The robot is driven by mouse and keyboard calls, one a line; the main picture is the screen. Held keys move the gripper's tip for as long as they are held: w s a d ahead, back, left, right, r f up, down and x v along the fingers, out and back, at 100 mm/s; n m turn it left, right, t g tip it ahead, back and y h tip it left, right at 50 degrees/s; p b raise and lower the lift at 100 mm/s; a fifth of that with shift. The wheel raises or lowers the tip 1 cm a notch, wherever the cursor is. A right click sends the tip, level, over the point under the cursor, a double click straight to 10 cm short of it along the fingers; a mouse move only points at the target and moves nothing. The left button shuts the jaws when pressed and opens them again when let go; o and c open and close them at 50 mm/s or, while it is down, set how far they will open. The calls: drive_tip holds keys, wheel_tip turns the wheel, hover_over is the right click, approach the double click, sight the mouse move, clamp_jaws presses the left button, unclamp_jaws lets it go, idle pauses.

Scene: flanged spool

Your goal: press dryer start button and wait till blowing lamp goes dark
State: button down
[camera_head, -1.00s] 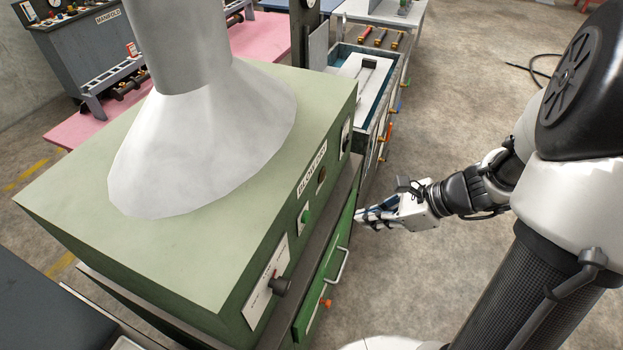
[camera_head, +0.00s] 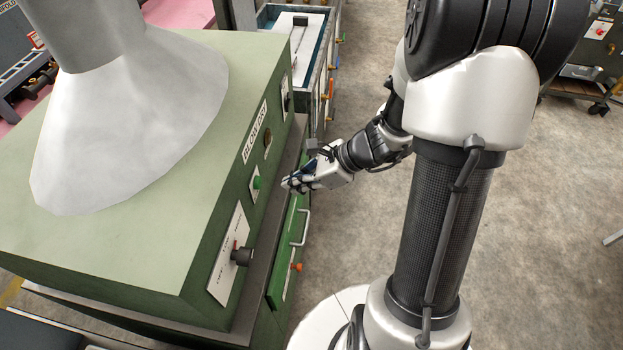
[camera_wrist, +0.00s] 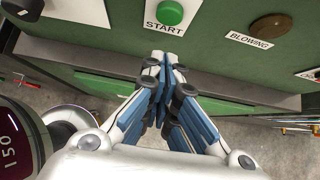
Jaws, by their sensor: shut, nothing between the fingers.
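The green dryer (camera_head: 150,250) with a large grey hood fills the left of the head view. Its green start button (camera_head: 257,182) is on the front panel; in the wrist view the button (camera_wrist: 170,12) sits above a label reading START. The blowing lamp (camera_head: 267,140) looks dark brown beside its label; the wrist view also shows the lamp (camera_wrist: 273,26) brown and unlit. My gripper (camera_head: 287,184) is shut and empty. In the wrist view its fingertips (camera_wrist: 164,58) point toward the panel, just below the START label and apart from the button.
A dark knob (camera_head: 241,257) sticks out of the panel left of the button. A drawer handle (camera_head: 302,228) and orange knob (camera_head: 296,267) project below. An open-topped bench (camera_head: 300,40) stands beyond.

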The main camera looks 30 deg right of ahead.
sight(258, 183)
drive_tip(key=shift+w+a+f+b, duration=0.2)
drive_tip(key=shift+w+a, duration=0.55)
drive_tip(key=shift+a, duration=0.25)
drive_tip(key=shift+w+a+f+b, duration=0.2)
drive_tip(key=shift+w+a, duration=0.5)
drive_tip(key=shift+a, duration=0.25)
